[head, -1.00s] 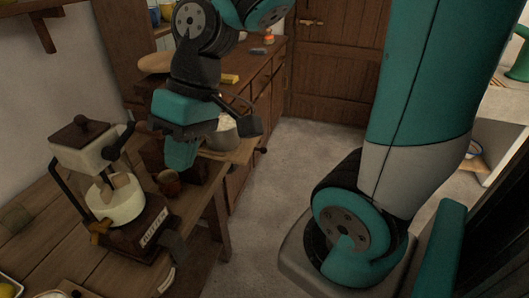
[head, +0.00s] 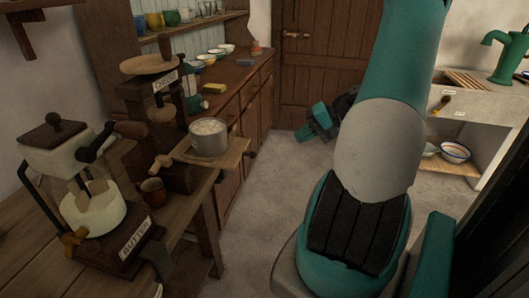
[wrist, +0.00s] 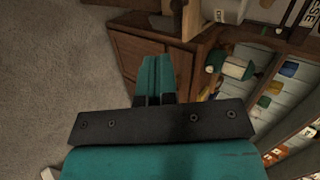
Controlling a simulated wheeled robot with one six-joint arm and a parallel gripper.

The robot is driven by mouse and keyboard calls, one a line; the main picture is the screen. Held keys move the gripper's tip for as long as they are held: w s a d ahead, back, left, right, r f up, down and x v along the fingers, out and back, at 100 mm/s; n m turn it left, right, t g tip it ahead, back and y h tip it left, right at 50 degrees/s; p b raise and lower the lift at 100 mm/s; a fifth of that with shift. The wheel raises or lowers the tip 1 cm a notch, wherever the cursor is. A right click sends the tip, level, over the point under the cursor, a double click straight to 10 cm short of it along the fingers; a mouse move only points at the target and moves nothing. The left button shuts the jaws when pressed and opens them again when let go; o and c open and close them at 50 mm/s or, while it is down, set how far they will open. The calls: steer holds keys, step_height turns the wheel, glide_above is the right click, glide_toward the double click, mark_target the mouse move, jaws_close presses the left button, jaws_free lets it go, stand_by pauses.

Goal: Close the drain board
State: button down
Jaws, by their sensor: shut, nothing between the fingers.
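A slatted wooden board (head: 466,79) lies on the pale stone sink at the right in the head view. A flat wooden board (head: 232,152) juts from the press on the left bench and carries a grey pot (head: 208,138). I cannot tell which is the drain board. My gripper (head: 318,120) hangs out over the floor in front of the door, partly behind my arm, apart from both boards. In the wrist view its teal fingers (wrist: 155,78) are together and empty.
A butter churn (head: 95,205) and a small brown cup (head: 153,190) stand on the left bench. A green pump (head: 508,50) rises at the sink, with bowls (head: 455,152) beneath. Wooden cabinets (head: 240,112) line the back left. The middle floor is clear.

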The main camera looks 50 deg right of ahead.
steer(key=w+r+p+x, duration=0.1)
steer(key=p+x, duration=0.1)
steer(key=x, duration=1)
steer(key=shift+a+r, duration=0.2)
steer(key=shift+a, duration=0.15)
